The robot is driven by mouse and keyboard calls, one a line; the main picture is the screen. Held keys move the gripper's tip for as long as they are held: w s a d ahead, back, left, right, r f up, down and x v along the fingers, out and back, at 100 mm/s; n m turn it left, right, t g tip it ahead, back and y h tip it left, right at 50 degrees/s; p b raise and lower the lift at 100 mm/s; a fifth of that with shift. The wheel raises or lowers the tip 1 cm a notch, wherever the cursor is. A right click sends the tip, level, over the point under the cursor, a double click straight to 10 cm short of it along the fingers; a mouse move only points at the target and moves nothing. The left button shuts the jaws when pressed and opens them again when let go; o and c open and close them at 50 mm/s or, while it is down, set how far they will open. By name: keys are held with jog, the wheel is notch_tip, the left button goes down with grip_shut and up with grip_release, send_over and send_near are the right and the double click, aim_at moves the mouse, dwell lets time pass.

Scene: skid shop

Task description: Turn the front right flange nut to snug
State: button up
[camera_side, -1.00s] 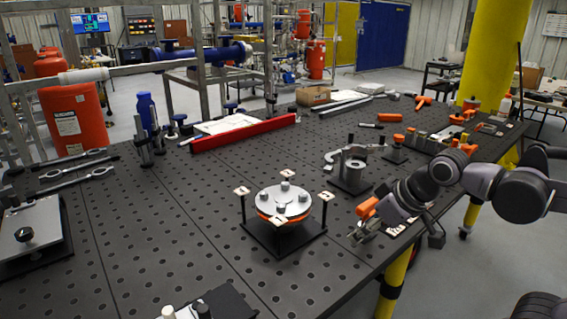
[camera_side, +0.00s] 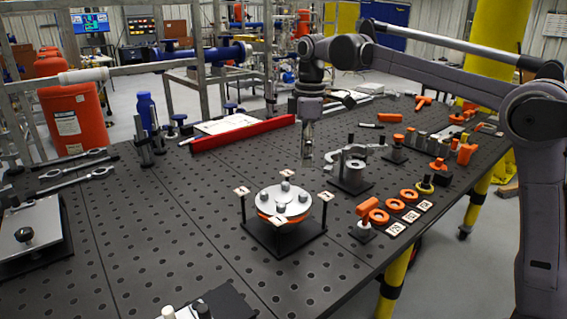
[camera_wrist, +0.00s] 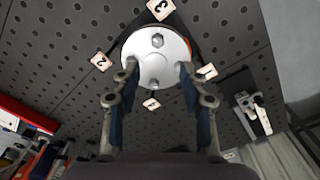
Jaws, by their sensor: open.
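A round flange (camera_side: 284,201) with a pale metal top and an orange rim sits on a black stand. Several nuts stand on its top; one nut (camera_side: 303,196) is at the right and another nut (camera_side: 280,208) at the front. My gripper (camera_side: 307,160) points down above the flange, clear of it. In the wrist view the flange (camera_wrist: 172,55) lies beyond my open, empty fingers (camera_wrist: 158,80). Two nuts show between the fingers, an upper nut (camera_wrist: 157,40) and a lower nut (camera_wrist: 154,85). The fingertips overlap the disc's left and right edges and may hide other nuts.
Numbered tags stand around the flange, one tag (camera_side: 327,196) at its right. A metal fixture (camera_side: 352,170) stands behind to the right.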

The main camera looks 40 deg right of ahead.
aim_at(302, 194)
jog(key=shift+n, duration=0.3)
jog(key=f, duration=0.7)
jog(key=w+f, duration=0.1)
jog(key=f, duration=0.3)
grip_shut()
